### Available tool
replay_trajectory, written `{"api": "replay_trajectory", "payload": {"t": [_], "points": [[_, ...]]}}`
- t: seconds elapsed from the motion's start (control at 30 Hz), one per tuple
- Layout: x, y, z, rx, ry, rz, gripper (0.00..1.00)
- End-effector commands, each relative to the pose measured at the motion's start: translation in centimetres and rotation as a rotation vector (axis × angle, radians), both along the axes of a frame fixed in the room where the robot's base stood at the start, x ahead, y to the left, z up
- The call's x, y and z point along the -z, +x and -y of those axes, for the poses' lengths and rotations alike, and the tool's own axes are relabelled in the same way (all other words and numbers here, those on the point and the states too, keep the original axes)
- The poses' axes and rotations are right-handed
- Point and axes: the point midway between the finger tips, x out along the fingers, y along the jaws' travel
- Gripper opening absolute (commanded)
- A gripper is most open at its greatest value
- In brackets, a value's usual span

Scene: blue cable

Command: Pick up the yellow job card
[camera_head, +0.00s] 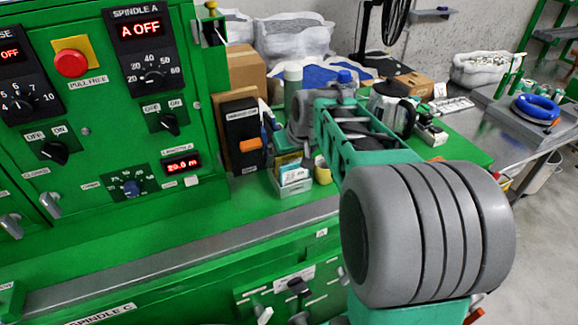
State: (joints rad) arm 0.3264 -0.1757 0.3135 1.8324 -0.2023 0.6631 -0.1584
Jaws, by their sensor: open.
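I cannot make out a yellow job card for certain. A small yellow piece (322,170) shows beside my arm, right of a small box with a pale label (293,178) on the green worktop. A small yellow-topped item (211,7) is at the top of the green holder on the control panel's side. My arm reaches from the lower right toward the worktop's back and hides part of it. My gripper's fingers cannot be seen; they are hidden beyond the arm.
The green control panel (90,130) with knobs and a red button stands at the left. The worktop's front left is clear.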

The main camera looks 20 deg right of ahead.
Motion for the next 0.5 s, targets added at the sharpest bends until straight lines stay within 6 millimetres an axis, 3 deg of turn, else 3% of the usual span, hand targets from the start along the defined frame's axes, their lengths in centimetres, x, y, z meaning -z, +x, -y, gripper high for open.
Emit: {"api": "replay_trajectory", "payload": {"t": [0.1, 0.5], "points": [[-0.01, -0.03, 0.08, 0.001, 0.000, 0.000, 1.00], [-0.02, -0.06, 0.09, 0.002, 0.000, 0.000, 0.67]]}}
